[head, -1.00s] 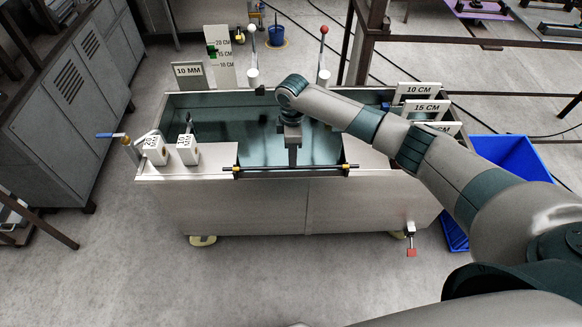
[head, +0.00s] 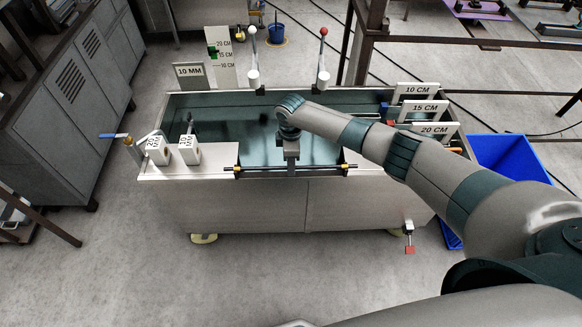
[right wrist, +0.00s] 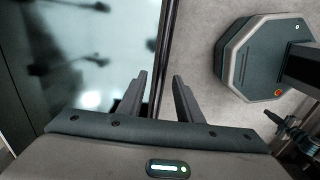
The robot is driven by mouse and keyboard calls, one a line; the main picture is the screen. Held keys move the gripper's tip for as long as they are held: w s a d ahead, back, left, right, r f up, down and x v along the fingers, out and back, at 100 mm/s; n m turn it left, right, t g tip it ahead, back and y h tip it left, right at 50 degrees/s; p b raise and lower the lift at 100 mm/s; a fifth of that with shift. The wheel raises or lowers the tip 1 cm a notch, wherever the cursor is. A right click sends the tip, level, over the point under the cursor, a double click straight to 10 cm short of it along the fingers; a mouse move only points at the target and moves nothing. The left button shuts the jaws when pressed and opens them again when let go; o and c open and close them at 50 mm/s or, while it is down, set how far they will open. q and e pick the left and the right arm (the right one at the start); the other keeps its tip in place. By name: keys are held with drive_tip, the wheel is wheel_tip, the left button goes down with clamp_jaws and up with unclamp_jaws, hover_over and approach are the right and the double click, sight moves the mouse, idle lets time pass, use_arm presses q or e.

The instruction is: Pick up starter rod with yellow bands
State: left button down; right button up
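The starter rod (head: 262,170) is a thin dark bar with yellow bands near its ends. It lies across the front edge of the tank (head: 215,215), its ends near two small dark supports. My right gripper (head: 291,171) points down over the middle of the rod and hides part of it. In the right wrist view its two fingers (right wrist: 158,83) stand apart, one on each side of a dark narrow strip along the tank edge. I cannot tell the rod from the edge there, and no grip shows. My left gripper is not in view.
Two white 20 MM blocks (head: 158,152) sit on the tank's left front. Plates marked 10 CM, 15 CM and 20 CM (head: 434,130) stand at the right. Two levers (head: 322,60) rise at the back. A blue bin (head: 515,160) stands on the floor at the right.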

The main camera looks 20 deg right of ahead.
drive_tip(key=shift+c, duration=0.5)
clamp_jaws()
drive_tip(key=shift+r, duration=0.15)
drive_tip(key=shift+w+r+b, duration=0.1)
drive_tip(key=shift+r+b, duration=0.2)
drive_tip(key=shift+r, duration=0.2)
drive_tip(key=r, duration=0.2)
drive_tip(key=r+b, duration=0.1)
drive_tip(key=shift+s+d, duration=0.25)
drive_tip(key=shift+d, duration=0.15)
drive_tip(key=s+d+r+b, duration=0.3)
drive_tip(key=s+d+r, duration=0.3)
drive_tip(key=d, duration=0.3)
drive_tip(key=shift+s+r, duration=0.15)
drive_tip(key=shift+r, duration=0.25)
drive_tip(key=shift+a, duration=0.1)
